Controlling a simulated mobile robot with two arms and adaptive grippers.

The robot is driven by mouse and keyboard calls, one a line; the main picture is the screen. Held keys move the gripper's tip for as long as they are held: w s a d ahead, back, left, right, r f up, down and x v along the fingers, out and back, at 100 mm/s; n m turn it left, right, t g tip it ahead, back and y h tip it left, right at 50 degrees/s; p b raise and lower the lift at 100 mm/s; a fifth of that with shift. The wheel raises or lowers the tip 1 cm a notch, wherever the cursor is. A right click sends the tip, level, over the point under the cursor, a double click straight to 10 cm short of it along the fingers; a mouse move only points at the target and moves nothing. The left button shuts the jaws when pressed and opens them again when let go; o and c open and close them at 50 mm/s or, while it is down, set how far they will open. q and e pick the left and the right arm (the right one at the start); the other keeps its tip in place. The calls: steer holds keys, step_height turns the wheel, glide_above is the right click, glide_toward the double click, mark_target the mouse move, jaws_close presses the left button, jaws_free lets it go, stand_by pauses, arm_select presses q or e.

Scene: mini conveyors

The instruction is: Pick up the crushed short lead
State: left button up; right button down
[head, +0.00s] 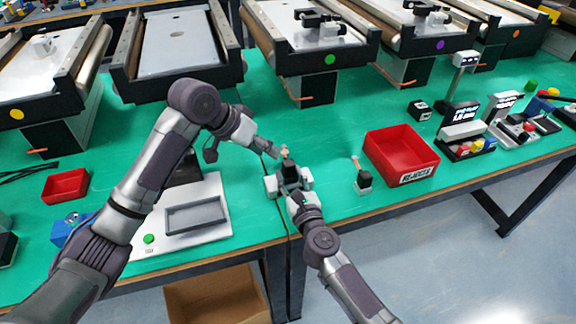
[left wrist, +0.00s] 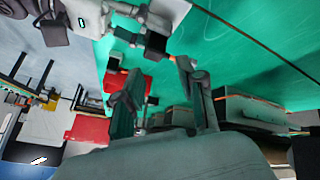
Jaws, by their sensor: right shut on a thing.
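My right gripper (head: 289,184) is shut on a dark block (head: 290,171) at the front of the green table. A short pale, orange-tinted piece (head: 285,152) sticks up from the block; I cannot tell whether it is crushed. My left gripper (head: 277,152) is just left of this piece, its fingers spread in the left wrist view (left wrist: 163,95) with nothing seen between them. The dark block shows near the top of that view (left wrist: 156,43). A second dark block (head: 364,180) with an orange lead (head: 356,162) stands on a pale base to the right.
A red labelled bin (head: 401,155) stands right of the second block, and a small red tray (head: 66,186) lies far left. A white station (head: 196,216) with a grey recess is under my left arm. Conveyors (head: 185,45) line the back. Green table between is mostly clear.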

mark_target(285, 156)
arm_select(q)
steer(key=w+d+f+n+y, duration=0.1)
steer(key=f+n, duration=0.1)
steer(key=n, duration=0.1)
steer(key=w+d+f+n+t+y, duration=0.1)
steer(key=w+d+f+n, duration=0.1)
steer(key=f+n, duration=0.1)
steer(key=w+d+f+n+y, duration=0.1)
steer(key=w+f+n, duration=0.1)
steer(key=f+n, duration=0.1)
steer(key=shift+w+d+t, duration=0.2)
steer(key=shift+d+t, duration=0.2)
stand_by(0.4)
steer(key=shift+c, duration=0.2)
